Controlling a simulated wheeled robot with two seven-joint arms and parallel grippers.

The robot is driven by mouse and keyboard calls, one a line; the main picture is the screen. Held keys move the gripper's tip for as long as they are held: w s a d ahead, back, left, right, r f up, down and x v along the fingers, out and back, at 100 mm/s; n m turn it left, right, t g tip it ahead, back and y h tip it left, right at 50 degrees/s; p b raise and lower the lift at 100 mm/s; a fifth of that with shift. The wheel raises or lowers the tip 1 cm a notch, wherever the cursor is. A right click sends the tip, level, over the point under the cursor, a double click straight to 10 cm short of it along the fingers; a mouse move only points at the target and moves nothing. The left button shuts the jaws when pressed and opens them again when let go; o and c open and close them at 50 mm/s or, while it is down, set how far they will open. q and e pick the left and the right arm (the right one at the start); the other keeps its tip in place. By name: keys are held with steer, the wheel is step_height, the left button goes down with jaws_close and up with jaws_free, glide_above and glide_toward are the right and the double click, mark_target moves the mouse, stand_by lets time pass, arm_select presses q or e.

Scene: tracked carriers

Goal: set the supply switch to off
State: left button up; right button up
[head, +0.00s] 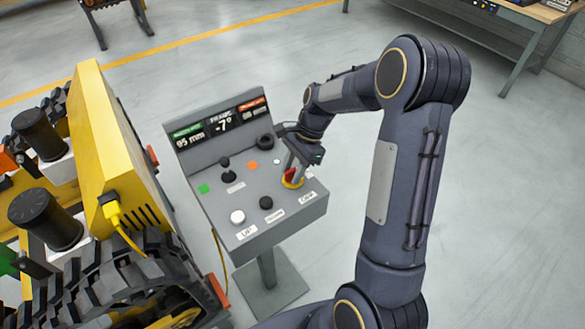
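The grey control console (205,160) stands on a post in the middle of the head view. A red switch on a yellow round base (293,183) sits at the right of its sloped top; it looks like the supply switch, but the label beside it is too small to read surely. My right gripper (294,170) points down at this red switch, its fingertips at or beside it. The fingers and wrist hide part of the switch, so its setting and the finger gap cannot be told. My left gripper is not in view.
A yellow tracked carrier (95,120) stands close on the left. The floor behind the console is clear.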

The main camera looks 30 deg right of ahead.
jaws_close()
